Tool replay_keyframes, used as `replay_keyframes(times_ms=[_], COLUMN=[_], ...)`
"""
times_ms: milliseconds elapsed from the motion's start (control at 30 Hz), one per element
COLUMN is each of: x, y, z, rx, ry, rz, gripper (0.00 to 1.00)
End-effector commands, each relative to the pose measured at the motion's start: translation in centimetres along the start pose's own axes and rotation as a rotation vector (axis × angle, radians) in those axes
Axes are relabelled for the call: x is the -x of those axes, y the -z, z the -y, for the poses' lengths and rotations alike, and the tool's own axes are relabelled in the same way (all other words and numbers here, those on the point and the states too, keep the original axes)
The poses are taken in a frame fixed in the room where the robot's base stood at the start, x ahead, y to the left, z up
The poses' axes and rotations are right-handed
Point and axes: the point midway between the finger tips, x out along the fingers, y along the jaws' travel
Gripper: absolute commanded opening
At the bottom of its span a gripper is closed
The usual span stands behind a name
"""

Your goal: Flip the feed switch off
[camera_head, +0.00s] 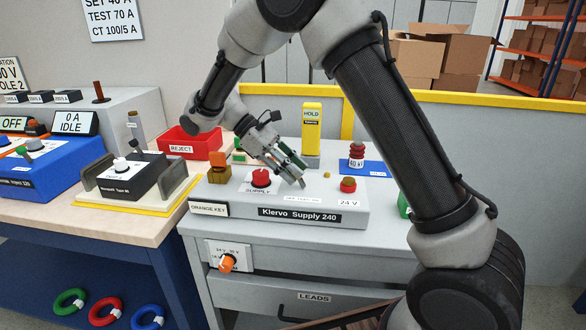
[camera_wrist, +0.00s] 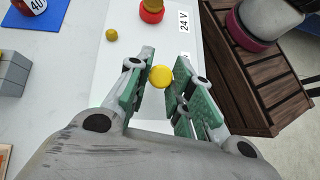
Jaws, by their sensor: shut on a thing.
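The grey Klervo Supply 240 box (camera_head: 236,213) stands on the bench cabinet in the head view. My gripper (camera_head: 292,172) reaches down over the middle of its top. In the wrist view the green-padded fingers (camera_wrist: 162,76) are closed in on a round yellow knob (camera_wrist: 160,77), one finger on each side. I take this knob for the feed switch's tip; its lower part and base are hidden. In the head view my fingers hide the knob. A faint label (camera_head: 302,198) lies in front of the gripper, too blurred to read surely.
A yellow HOLD post (camera_head: 311,128) stands behind. A small yellow button (camera_head: 327,175) is close by. A red REJECT bin (camera_head: 190,143) is back left.

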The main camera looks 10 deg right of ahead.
Motion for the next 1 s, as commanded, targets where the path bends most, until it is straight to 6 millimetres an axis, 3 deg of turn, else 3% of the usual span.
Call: replay_keyframes(times_ms=[267,300,400,433,767,867,1000], x=[0.1,0.1,0.1,0.0,0.3,1.3,4.2], y=[0.0,0.0,0.0,0.0,0.0,0.1,0.2], z=[0.0,0.0,0.0,0.0,0.0,0.0,0.0], rx=[0.0,0.0,0.0,0.0,0.0,0.0,-0.001], ry=[-0.002,-0.002,-0.002,-0.001,-0.001,-0.002,-0.002], rz=[0.0,0.0,0.0,0.0,-0.001,-0.003,-0.004], gripper=[0.0,0.24,0.42,0.44,0.44,0.44,0.44])
